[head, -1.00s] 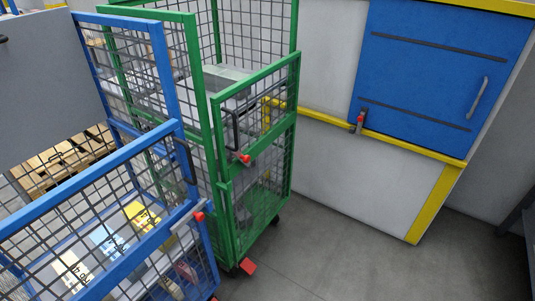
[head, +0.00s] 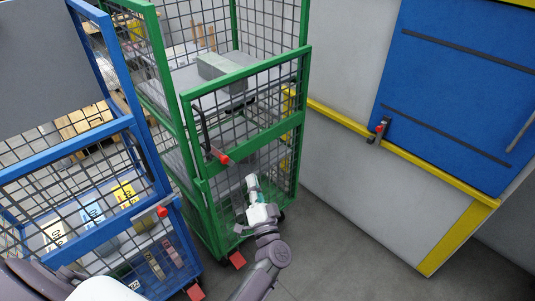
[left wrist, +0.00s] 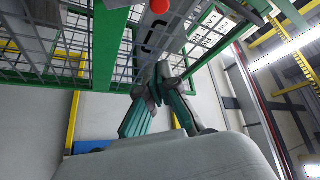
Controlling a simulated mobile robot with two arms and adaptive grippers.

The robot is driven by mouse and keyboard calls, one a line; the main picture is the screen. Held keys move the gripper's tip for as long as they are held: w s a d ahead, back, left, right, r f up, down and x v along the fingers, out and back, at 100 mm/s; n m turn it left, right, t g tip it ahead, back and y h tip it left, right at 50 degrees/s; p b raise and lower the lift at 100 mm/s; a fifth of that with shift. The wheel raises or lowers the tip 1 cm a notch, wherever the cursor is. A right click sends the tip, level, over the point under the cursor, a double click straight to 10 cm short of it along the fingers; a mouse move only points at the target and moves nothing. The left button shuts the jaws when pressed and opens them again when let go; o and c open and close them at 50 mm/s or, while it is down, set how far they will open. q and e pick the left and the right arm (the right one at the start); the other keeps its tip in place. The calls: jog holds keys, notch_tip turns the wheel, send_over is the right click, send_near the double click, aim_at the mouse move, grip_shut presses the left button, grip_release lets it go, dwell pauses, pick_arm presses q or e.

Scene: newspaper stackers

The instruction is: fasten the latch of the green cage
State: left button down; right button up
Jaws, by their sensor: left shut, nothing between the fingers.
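The green cage (head: 196,141) stands in the middle of the head view, with a grey shelf and a grey bundle inside. Its latch (head: 217,155), with a red end and a dark handle above it, is on the left part of the front gate. The red end of a latch (left wrist: 159,6) also shows at the top of the left wrist view. My left gripper (head: 252,184) is in front of the gate, below and to the right of the latch, apart from it. Its fingers (left wrist: 163,75) are shut and empty. My right gripper is not in view.
A blue cage (head: 66,156) with papers stands close on the left, with its own red-ended latch (head: 161,211). A blue panel (head: 440,85) with a red-ended latch and a yellow-edged wall are on the right. The grey floor (head: 340,255) there is clear.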

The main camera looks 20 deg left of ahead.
aim_at(224, 159)
pick_arm(q)
jog(key=w+a+r+b, duration=0.2)
jog(key=w+a+b, duration=0.2)
jog(key=a+b, duration=0.2)
jog(key=shift+w+a+n+g+y, duration=0.2)
jog(key=shift+a+n+g+y, duration=0.15)
jog(key=shift+a, duration=1)
